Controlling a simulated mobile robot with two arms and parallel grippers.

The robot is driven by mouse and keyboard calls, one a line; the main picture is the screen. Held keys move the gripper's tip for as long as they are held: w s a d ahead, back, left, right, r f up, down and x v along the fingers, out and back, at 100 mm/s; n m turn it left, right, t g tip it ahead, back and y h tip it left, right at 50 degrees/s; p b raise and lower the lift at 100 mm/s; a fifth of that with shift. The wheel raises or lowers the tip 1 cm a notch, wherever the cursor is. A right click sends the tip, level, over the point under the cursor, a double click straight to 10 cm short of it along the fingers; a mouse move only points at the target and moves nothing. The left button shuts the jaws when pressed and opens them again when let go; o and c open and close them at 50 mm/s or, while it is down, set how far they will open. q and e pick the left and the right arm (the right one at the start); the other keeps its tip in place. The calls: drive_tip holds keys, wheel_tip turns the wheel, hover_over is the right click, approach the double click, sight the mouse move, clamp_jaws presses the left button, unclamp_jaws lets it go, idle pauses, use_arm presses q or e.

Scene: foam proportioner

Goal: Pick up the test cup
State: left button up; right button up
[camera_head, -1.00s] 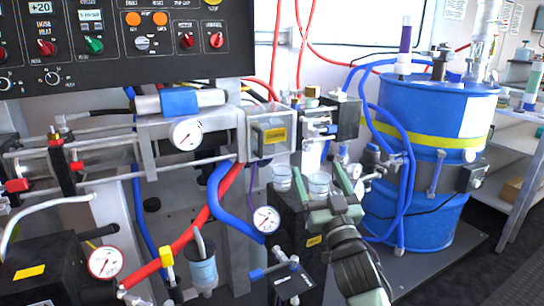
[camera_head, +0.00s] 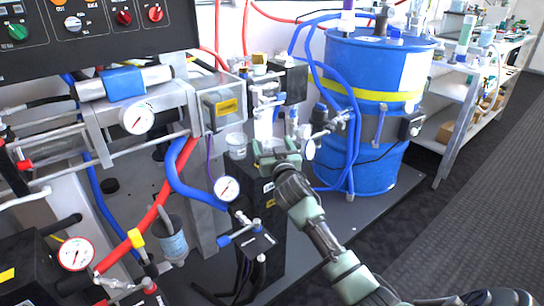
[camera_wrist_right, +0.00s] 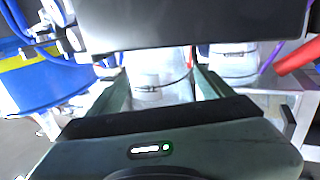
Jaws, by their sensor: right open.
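Two clear cups stand on top of a black box (camera_head: 269,225) in the head view. The left cup (camera_head: 236,142) is in plain sight; the other is mostly hidden behind my right gripper (camera_head: 277,150). In the right wrist view, one clear, ribbed cup (camera_wrist_right: 158,78) stands between the two fingers of my right gripper (camera_wrist_right: 163,82), with a finger on each side. The gripper is open, and I cannot tell whether a finger touches the cup. The second cup (camera_wrist_right: 234,62) stands outside the fingers, to the right. My left gripper is not in view.
A blue drum (camera_head: 375,75) with blue hoses stands right of the black box. A pressure gauge (camera_head: 227,189) and a red hose (camera_head: 150,217) are to the left. A shelf bench (camera_head: 455,90) is at the back right. Dark floor at the right is free.

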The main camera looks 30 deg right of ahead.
drive_tip(key=shift+w+d+f, duration=0.1)
drive_tip(key=shift+w+d, duration=0.05)
drive_tip(key=shift+w, duration=0.45)
drive_tip(key=c, duration=1.4)
